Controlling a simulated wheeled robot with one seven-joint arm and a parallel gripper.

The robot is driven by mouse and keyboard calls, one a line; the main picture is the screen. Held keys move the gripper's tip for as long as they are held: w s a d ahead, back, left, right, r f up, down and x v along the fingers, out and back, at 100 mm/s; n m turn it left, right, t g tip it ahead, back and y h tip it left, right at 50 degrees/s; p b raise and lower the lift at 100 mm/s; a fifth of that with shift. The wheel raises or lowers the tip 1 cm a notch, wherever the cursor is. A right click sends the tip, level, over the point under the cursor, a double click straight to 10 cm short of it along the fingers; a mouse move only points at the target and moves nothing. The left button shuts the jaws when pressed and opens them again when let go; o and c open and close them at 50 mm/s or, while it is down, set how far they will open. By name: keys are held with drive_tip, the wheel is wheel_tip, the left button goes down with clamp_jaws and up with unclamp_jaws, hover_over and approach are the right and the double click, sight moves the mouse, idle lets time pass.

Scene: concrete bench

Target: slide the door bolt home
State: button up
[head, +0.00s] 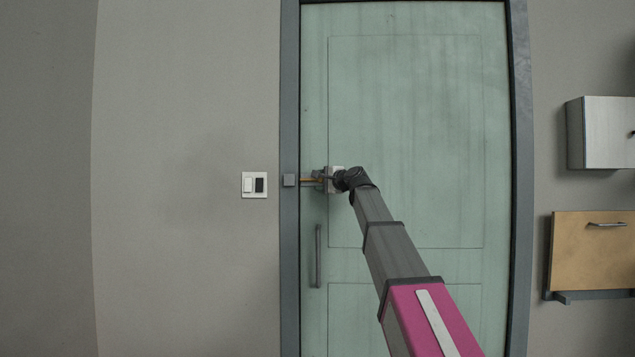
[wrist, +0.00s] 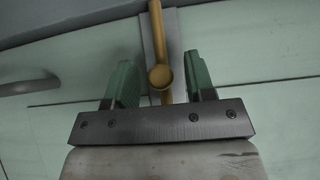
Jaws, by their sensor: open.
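The brass door bolt (head: 313,180) lies horizontally on the pale green door (head: 405,120), near its left edge. In the wrist view the brass rod (wrist: 156,30) runs up from its round knob (wrist: 160,78) over a grey backing plate. A small grey keeper block (head: 289,180) is on the door frame, left of the bolt. My gripper (head: 331,179) is at the bolt. In the wrist view my gripper (wrist: 160,73) is open, with one green finger on each side of the knob and visible gaps between. The rod's far end is cut off in the wrist view.
A vertical grey door handle (head: 318,256) is below the bolt. A light switch plate (head: 254,185) is on the wall at left. A grey cabinet (head: 605,132) and a wooden-fronted cabinet (head: 590,252) hang at right. The door surface around the gripper is mostly clear.

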sight(304, 180)
drive_tip(key=shift+x, duration=1.1)
clamp_jaws()
drive_tip(key=shift+a, duration=2)
unclamp_jaws()
drive_tip(key=shift+d, duration=0.1)
